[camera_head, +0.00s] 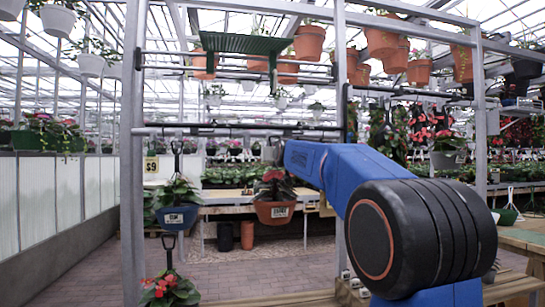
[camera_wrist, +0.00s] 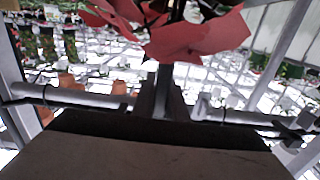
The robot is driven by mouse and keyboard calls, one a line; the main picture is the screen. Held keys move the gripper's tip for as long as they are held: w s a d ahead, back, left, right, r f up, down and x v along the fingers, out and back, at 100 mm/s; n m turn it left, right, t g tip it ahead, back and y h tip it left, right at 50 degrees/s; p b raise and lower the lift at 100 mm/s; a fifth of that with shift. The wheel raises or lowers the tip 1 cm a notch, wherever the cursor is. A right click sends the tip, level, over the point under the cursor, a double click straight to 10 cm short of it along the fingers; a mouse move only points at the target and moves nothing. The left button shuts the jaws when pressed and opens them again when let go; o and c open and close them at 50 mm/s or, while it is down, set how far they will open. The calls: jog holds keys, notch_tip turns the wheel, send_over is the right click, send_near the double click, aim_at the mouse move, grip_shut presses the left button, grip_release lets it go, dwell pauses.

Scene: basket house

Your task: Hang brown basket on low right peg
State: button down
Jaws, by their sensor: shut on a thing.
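The brown basket (camera_head: 275,213) is a terracotta-coloured pot with a white label and a red-leaved plant, upright in the middle of the head view. My gripper (camera_head: 273,153) is just above it, at the end of my blue arm, and is shut on its hanger. In the wrist view, red leaves (camera_wrist: 200,35) fill the top, and the closed jaws (camera_wrist: 163,92) are in the middle. The low rail (camera_head: 235,131) crosses behind the gripper. The low right peg is not clear; my arm covers part of that area.
A blue basket (camera_head: 177,216) hangs at the left of the low rail. Red flowers (camera_head: 168,290) hang below it. A green rack (camera_head: 243,44) sits on the upper rail. Metal posts (camera_head: 132,150) flank the frame; a wooden table (camera_head: 520,240) is at right.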

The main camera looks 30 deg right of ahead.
jog(key=shift+w+r, duration=0.15)
jog(key=shift+w, duration=0.05)
dwell(0.4)
jog(key=shift+x, duration=1.45)
jog(key=shift+w+d, duration=0.1)
jog(key=shift+w, duration=0.05)
jog(key=shift+w+d, duration=0.15)
jog(key=shift+w, duration=0.4)
jog(key=shift+w+f, duration=0.15)
jog(key=shift+f, duration=0.65)
dwell(0.5)
